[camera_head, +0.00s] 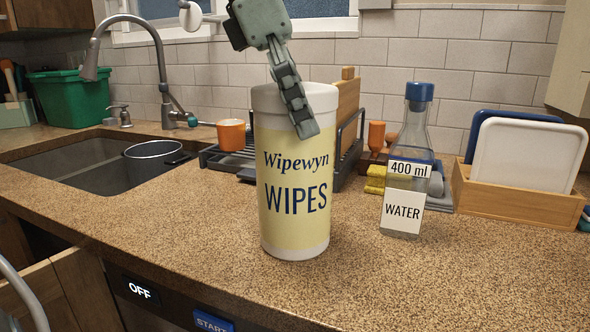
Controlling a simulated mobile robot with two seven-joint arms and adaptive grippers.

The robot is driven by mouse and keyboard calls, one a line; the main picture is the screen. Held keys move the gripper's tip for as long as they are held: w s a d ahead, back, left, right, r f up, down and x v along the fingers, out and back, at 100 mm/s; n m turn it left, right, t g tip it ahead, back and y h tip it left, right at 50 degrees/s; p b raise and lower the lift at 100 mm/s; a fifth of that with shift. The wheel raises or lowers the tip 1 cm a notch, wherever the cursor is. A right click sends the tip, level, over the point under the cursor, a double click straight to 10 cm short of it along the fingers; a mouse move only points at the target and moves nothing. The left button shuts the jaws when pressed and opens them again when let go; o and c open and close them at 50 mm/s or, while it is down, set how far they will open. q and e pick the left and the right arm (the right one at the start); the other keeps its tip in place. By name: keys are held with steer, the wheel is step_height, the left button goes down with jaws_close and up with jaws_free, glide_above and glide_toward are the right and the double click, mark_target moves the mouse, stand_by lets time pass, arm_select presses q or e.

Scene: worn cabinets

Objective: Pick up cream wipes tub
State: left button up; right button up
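The cream wipes tub (293,195) stands upright on the speckled countertop near the middle of the view. It has a white top, a white base and a yellow label reading "Wipewyn WIPES". A grey-green gripper, which looks like my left gripper (304,126), comes down from the top of the view. Its one visible finger overlaps the tub's upper front, with the tip over the top of the label. I cannot tell whether it touches the tub. Its other finger is not visible, so its opening is unclear. My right gripper is not in view.
A water bottle (407,165) stands to the right of the tub. A wooden rack (515,200) with boards is farther right. A dark dish rack (350,150) and orange cup (231,135) are behind. The sink (110,178) is left. The front counter right of the tub is clear.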

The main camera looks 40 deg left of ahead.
arm_select(q)
steer(key=shift+c, duration=0.5)
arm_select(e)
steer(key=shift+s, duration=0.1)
arm_select(q)
steer(key=shift+c, duration=1.1)
steer(key=c, duration=1.3)
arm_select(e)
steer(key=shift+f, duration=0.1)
arm_select(q)
steer(key=shift+r, duration=0.1)
